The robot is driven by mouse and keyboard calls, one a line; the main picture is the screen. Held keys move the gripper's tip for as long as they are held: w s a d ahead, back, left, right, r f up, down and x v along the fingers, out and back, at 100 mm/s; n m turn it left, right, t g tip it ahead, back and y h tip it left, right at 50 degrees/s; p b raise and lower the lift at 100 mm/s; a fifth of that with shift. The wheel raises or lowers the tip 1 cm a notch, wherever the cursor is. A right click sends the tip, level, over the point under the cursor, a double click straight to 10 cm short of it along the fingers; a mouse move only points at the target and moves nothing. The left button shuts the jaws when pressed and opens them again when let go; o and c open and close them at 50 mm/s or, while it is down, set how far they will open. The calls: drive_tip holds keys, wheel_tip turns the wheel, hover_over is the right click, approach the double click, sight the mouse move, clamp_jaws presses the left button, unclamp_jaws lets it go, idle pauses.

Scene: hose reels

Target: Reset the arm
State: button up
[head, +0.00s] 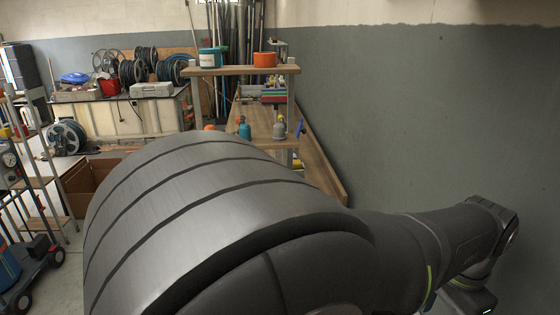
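My own arm fills the lower middle and right of the head view. A large grey ribbed link is close to the camera, and a darker link reaches to the right toward the wall. My gripper does not show in this view, so I cannot see its fingers or whether it holds anything.
A wooden shelf (233,70) with an orange pot (264,60) and a blue-white tin (207,58) stands beyond my arm. A workbench (130,117) with hose reels (146,62) is at the back left. A cart (28,262) stands at left. The grey wall (430,110) is close on the right.

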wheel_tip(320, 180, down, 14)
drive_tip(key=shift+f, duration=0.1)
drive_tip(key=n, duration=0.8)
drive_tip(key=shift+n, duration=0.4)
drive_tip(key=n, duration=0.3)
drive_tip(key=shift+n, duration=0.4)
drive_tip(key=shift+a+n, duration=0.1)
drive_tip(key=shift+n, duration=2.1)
